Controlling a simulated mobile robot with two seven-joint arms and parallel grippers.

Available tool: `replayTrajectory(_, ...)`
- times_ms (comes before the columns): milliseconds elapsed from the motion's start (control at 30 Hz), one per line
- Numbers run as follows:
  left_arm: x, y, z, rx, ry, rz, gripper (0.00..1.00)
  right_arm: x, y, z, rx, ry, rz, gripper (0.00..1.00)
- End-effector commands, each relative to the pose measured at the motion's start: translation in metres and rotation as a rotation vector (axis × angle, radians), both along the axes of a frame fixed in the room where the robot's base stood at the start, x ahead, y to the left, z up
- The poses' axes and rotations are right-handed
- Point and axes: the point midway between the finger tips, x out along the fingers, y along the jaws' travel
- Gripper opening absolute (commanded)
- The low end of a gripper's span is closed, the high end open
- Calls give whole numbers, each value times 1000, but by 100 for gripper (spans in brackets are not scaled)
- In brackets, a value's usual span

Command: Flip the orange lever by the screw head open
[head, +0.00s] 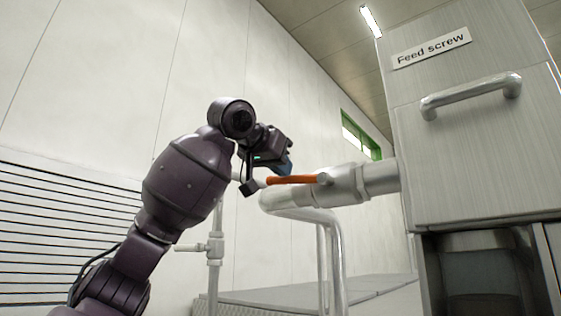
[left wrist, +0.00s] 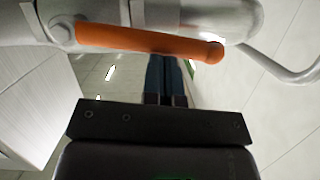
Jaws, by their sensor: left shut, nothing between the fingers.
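The orange lever (head: 293,179) sits on a light grey pipe valve (head: 345,184) that joins the side of the cabinet labelled "Feed screw". The lever lies along the pipe, its free end pointing left, away from the cabinet. In the left wrist view the lever (left wrist: 150,40) crosses the top of the picture, just beyond the fingertips. My left gripper (head: 286,168) is shut and empty, close to the lever at its free-end half. In the left wrist view its blue fingers (left wrist: 166,75) are together. I cannot tell whether they touch the lever. My right gripper is not in view.
The feed screw cabinet (head: 470,170) stands at the right with a metal bar handle (head: 470,97). A pipe (head: 325,219) bends down below the valve. A thinner upright pipe (head: 214,247) stands left of it. A slatted vent (head: 60,235) covers the lower left wall.

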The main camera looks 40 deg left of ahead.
Motion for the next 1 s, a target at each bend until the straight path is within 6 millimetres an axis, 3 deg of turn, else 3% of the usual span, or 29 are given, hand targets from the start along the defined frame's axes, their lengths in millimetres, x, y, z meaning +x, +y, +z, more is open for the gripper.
replayTrajectory(267, 0, 1, -2, -17, -2, 0, 0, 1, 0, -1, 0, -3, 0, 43)
replayTrajectory(500, 0, 4, -14, -135, -14, 0, 0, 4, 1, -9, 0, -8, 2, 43)
replayTrajectory(1000, 0, 6, -14, -171, -19, 1, 0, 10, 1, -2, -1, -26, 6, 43)
